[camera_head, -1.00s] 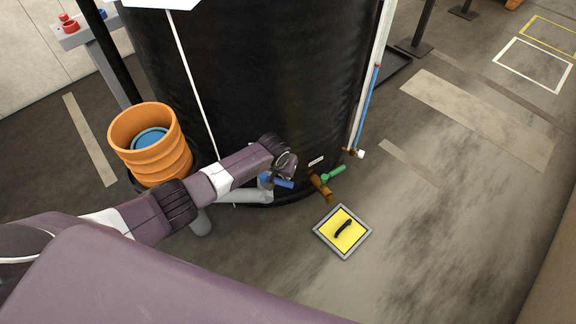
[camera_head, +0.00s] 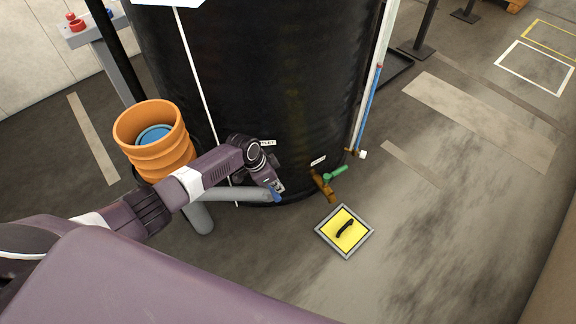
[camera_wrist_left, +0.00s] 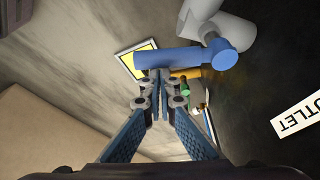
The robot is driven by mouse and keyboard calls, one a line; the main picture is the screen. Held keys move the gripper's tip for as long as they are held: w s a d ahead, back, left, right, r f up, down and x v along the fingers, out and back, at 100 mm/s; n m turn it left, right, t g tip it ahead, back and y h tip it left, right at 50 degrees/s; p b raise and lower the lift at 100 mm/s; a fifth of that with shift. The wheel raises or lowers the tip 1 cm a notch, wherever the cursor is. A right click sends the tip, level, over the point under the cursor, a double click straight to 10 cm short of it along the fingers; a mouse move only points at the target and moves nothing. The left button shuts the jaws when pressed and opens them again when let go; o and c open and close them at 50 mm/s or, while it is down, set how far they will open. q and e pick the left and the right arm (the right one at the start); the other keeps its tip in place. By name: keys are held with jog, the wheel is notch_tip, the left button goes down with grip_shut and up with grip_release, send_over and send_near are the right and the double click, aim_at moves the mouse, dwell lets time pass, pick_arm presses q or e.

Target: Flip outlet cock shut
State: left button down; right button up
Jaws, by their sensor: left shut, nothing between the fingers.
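The outlet cock has a blue lever (camera_wrist_left: 180,58) on a grey pipe (camera_head: 237,194) at the foot of the black tank (camera_head: 265,85). In the wrist view the lever lies across the picture, its round hub at the right beside grey pipe fittings (camera_wrist_left: 225,28). My left gripper (camera_wrist_left: 158,78) is shut and empty, its fingertips close to the lever; I cannot tell whether they touch. In the head view my left gripper (camera_head: 273,186) hides most of the cock. An outlet label (camera_wrist_left: 299,112) is on the tank. My right gripper is not in view.
A brass valve with a green handle (camera_head: 335,173) sits right of the cock. An orange ribbed bin (camera_head: 160,158) stands left of the arm. Open floor lies to the right.

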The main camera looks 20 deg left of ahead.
pick_arm(q)
jog(key=shift+s+a+m, duration=0.25)
jog(key=shift+a+m, duration=0.05)
jog(key=shift+m, duration=0.2)
jog(key=shift+s+a, duration=0.3)
jog(key=shift+s, duration=0.1)
jog(key=shift+s+a, duration=0.3)
jog(key=shift+a, duration=0.15)
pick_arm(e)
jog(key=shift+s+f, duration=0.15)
pick_arm(q)
jog(key=shift+a, duration=0.1)
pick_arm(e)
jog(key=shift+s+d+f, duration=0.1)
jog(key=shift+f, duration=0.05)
pick_arm(q)
jog(key=shift+s, duration=0.1)
notch_tip(320, 180, up, 11)
send_over(272, 193)
jog(key=s+a, duration=0.3)
jog(key=a, duration=0.1)
jog(key=shift+w+d+r, duration=0.1)
jog(key=shift+d+r, duration=0.05)
jog(key=shift+d, duration=0.05)
jog(key=shift+d, duration=0.1)
